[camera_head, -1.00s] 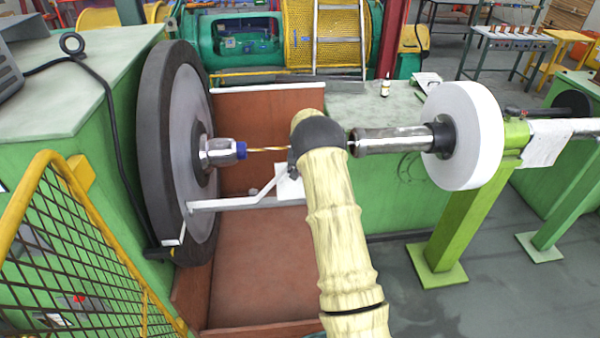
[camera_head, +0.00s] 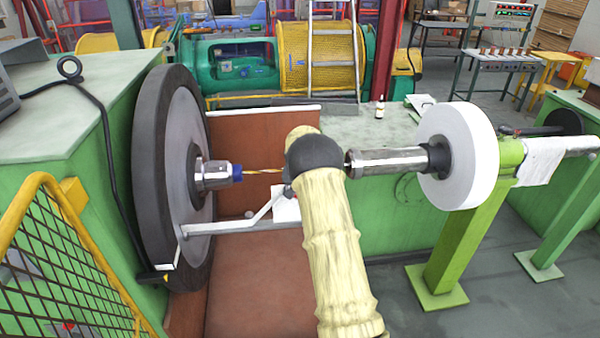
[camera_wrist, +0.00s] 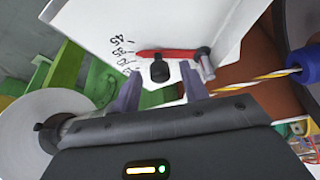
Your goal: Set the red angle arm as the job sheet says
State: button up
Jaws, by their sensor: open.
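The red angle arm (camera_wrist: 165,54) shows in the wrist view, lying across a white plate (camera_wrist: 150,22) with handwritten marks, several of them numbers, too small to read surely. Its pointed end is toward the marks at the left. A grey post (camera_wrist: 203,65) stands at its right end and a black knob (camera_wrist: 159,72) at its near side. My gripper (camera_wrist: 162,88) is open, its two fingers below the arm in the picture, with the knob between and just beyond their tips. I cannot tell whether they touch. In the head view, my arm hides the angle arm.
A yellow-and-white strand (camera_head: 264,171) runs from a blue-tipped nozzle (camera_head: 237,172) on the big dark wheel (camera_head: 150,170) toward the metal tube (camera_head: 388,161) and white disc (camera_head: 462,155). A yellow mesh guard (camera_head: 55,245) stands at left. A white bracket (camera_head: 235,225) lies below the strand.

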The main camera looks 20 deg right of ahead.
jog(key=b+v, duration=0.4)
jog(key=v, duration=1.1)
jog(key=s+a+f+n+y, duration=0.1)
jog(key=s+a, duration=0.4)
jog(key=s, duration=0.5)
jog(key=s+a+f+n, duration=0.3)
jog(key=s+a+f, duration=0.1)
jog(key=s, duration=0.7)
jog(key=s+a+f+n+g+y, duration=0.1)
jog(key=s+a+f+n, duration=0.1)
jog(key=s+a, duration=0.5)
jog(key=s+f, duration=0.1)
jog(key=s, duration=0.3)
jog(key=shift+n+y, duration=0.3)
jog(key=shift+w+a, duration=0.1)
jog(key=shift+c, duration=0.8)
